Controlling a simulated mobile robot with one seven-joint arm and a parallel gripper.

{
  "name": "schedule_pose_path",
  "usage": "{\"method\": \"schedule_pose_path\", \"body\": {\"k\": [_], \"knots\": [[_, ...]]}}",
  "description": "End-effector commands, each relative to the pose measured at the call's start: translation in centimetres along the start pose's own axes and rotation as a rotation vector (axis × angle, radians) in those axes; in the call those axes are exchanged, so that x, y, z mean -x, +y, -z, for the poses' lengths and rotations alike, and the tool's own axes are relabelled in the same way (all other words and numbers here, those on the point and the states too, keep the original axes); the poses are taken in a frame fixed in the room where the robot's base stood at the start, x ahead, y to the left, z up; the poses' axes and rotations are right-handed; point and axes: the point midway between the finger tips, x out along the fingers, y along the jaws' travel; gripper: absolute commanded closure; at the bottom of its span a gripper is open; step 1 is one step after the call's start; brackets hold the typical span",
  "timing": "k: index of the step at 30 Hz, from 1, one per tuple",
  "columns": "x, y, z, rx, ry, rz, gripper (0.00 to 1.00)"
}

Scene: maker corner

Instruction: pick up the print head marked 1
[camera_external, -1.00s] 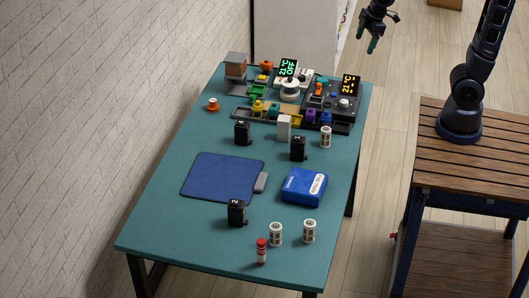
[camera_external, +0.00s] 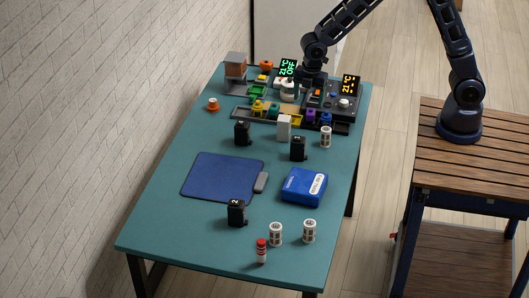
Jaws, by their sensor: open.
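Three black print-head-like blocks with small white marks stand on the teal table: one left of the white block (camera_external: 242,133), one at centre right (camera_external: 298,148), and one at the front (camera_external: 236,213). The front one's mark looks like a 2. The marks on the other two are too small to read, so I cannot tell which is 1. My gripper (camera_external: 300,86) is open, at the back of the table over the devices, behind and above all three blocks. Its fingertips are hard to make out against the dark panel.
Devices with lit displays (camera_external: 350,85) and a row of coloured parts (camera_external: 273,111) crowd the table's back. The front left is clear.

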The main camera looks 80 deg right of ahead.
Motion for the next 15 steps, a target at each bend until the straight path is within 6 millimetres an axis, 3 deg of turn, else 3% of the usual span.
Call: {"method": "schedule_pose_path", "body": {"k": [1,6,15], "knots": [[-1.6,0.3,0.9,0.037,-0.001,0.015,0.27],[-5.5,1.0,3.1,0.148,0.002,0.042,0.27],[-8.5,1.3,4.6,0.223,0.006,0.059,0.27]]}}
